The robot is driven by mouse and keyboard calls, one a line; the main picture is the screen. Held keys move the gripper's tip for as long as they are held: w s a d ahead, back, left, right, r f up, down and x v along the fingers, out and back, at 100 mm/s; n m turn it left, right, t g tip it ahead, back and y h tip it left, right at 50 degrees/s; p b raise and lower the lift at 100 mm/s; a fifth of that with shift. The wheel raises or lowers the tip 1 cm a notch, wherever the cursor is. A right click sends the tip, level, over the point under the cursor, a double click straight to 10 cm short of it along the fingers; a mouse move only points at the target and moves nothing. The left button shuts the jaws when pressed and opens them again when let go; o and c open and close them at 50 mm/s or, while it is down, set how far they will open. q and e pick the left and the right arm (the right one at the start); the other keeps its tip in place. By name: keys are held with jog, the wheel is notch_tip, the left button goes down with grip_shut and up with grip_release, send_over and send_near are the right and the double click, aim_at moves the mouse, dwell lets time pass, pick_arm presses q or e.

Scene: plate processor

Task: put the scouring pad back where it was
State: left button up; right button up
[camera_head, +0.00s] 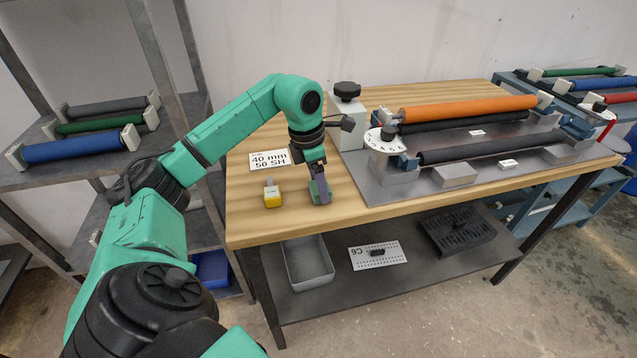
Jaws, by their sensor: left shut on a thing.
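The scouring pad (322,196), a small green and purple-grey block, is at the front left of the wooden table (390,200). My left gripper (318,176) reaches down over it from above and is shut on it. The gripper partly covers the top of the pad. The pad's lower end is at or just above the table top; I cannot tell if it touches. My right gripper is not in view.
A small yellow block (271,197) stands left of the pad. A card reading "40 mm 50 SH" (270,159) lies behind it. A roller machine with a grey base plate (385,190) is to the right. Bare wood lies around the pad. A shelf with rollers (75,150) stands left.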

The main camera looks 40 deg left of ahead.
pick_arm(q)
jog(key=shift+f, duration=0.1)
jog(key=o, duration=1.5)
jog(key=shift+o, duration=0.2)
notch_tip(320, 180, up, 12)
jog(key=s+a+p, duration=0.1)
jog(key=p, duration=0.1)
jog(key=shift+s, duration=0.35)
